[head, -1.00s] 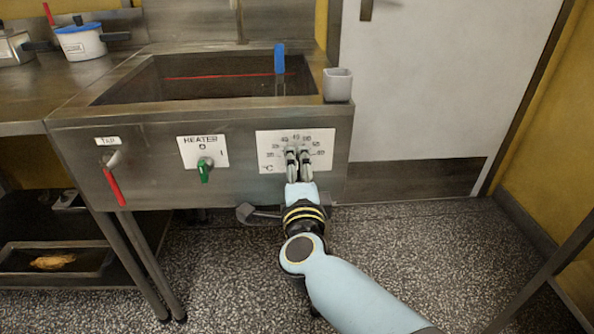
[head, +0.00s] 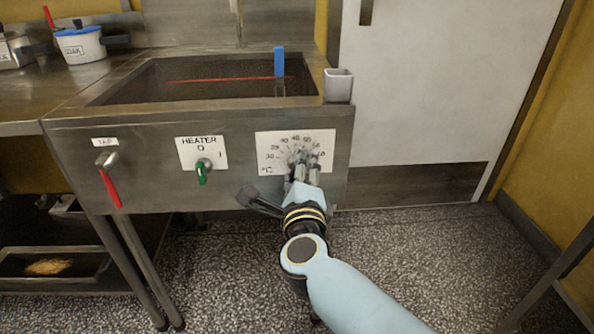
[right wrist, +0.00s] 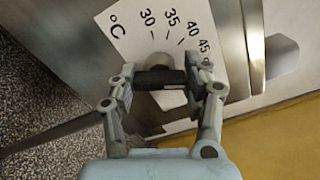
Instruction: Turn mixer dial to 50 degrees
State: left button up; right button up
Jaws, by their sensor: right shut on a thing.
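The mixer dial (right wrist: 160,78) shows in the right wrist view as a dark bar with a pale rounded part, in front of a white scale plate (right wrist: 128,38). The marks 30, 35, 40 and 45 are readable there. My right gripper (right wrist: 162,84) is shut on the dial, one finger at each end of the dark bar. In the head view the scale plate (head: 268,150) is on the right of the steel front panel, and my right gripper (head: 302,165) covers the dial. I cannot tell the dial's exact reading. My left gripper is not in view.
The heater switch (head: 202,172) with its green handle and the red tap lever (head: 110,188) are left of the dial. Above is a sunken tank (head: 200,82) with a blue upright piece (head: 279,62). A grey cup (head: 338,86) stands at the right corner. Floor at right is clear.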

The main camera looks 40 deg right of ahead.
jog(key=shift+s+f, duration=0.1)
jog(key=shift+f, duration=0.05)
jog(key=o, duration=1.1)
jog(key=shift+o, duration=0.4)
